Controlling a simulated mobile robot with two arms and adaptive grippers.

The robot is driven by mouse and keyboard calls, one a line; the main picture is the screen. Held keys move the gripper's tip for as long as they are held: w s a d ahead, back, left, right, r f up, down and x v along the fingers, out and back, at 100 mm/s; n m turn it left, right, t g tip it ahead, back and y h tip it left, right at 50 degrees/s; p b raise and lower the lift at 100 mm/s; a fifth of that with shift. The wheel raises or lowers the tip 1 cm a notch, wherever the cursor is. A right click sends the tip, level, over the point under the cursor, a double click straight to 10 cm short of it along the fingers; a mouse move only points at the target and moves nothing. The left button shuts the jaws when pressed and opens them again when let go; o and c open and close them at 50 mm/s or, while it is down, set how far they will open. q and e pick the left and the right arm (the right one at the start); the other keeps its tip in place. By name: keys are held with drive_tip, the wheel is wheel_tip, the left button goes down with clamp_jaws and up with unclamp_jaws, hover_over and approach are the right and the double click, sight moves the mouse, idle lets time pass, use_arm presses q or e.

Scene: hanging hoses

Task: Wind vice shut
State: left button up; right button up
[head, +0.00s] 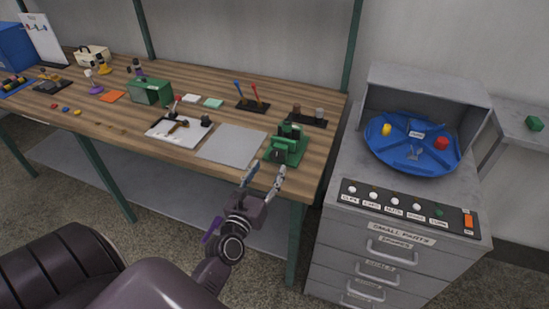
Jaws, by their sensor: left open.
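The green vice (287,145) stands at the front right corner of the wooden workbench. Whether its jaws are apart is too small to tell, and its handle is not clear from here. My left gripper (265,175) is open and empty. Its fingers point up toward the vice from just in front of the bench edge, and the fingertips appear just below and left of the vice. I see no clear contact between them. My right gripper is not in view.
A grey mat (232,144) lies left of the vice, and a dark holder with cups (308,117) stands behind it. A grey drawer cabinet (400,248) with a blue round tray (412,160) stands to the right. Several tools and boxes fill the bench's left side.

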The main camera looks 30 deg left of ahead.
sight(276, 156)
use_arm(q)
drive_tip(key=x, duration=0.5)
drive_tip(key=shift+w+a+p, duration=0.1)
drive_tip(key=shift+w+p, duration=0.25)
drive_tip(key=shift+w, duration=0.05)
drive_tip(key=shift+c, duration=0.3)
drive_tip(key=c, duration=1.1)
